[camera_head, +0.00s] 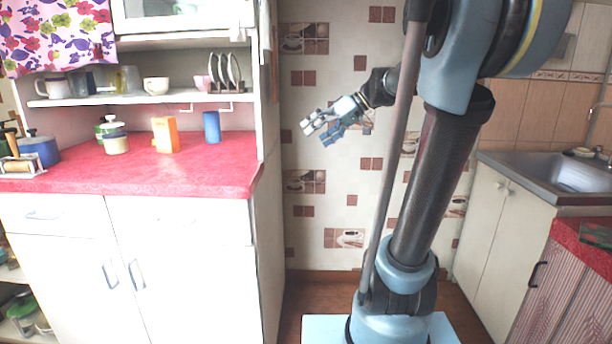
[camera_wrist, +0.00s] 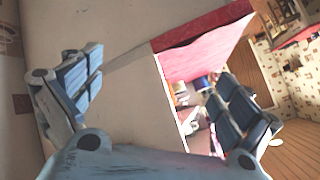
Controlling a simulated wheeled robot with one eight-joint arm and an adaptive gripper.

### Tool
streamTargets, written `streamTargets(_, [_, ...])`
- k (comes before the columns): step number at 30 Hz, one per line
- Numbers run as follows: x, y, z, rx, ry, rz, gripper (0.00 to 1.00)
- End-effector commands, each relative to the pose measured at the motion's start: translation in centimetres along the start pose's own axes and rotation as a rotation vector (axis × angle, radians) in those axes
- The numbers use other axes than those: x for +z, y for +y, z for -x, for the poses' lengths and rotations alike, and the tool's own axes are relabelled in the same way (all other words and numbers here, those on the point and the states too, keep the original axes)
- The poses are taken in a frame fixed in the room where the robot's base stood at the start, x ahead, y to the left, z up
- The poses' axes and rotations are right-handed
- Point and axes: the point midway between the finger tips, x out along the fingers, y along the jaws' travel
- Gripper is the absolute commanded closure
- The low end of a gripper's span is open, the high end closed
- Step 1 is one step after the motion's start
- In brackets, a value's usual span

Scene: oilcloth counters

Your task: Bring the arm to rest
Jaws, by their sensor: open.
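My gripper (camera_head: 322,127) is in the middle of the head view, in front of the patterned wall and right of the red-topped counter (camera_head: 215,165). It points left and is apart from everything. In the wrist view its two fingers (camera_wrist: 165,95) are spread wide, with nothing between them. My arm reaches up out of the head view and the gripper hangs at the end of a raised link. The upper part of the arm is cut off by the frame.
The left counter holds an orange box (camera_head: 165,134), a blue cup (camera_head: 211,127) and a lidded jar (camera_head: 115,138). A shelf (camera_head: 130,99) with mugs and plates is above it. A sink (camera_head: 570,175) is at the right. Wall space around the gripper is clear.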

Motion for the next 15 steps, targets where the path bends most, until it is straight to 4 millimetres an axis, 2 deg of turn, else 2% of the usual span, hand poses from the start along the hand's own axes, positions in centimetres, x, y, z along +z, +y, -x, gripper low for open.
streamTargets(1, [2.3, -0.3, -0.6, 0.034, -0.034, -0.04, 0.03])
streamTargets(8, [12.2, -0.2, -2.3, 0.221, -0.169, -0.236, 0.03])
streamTargets(15, [22.6, 0.9, -3.2, 0.449, -0.261, -0.418, 0.03])
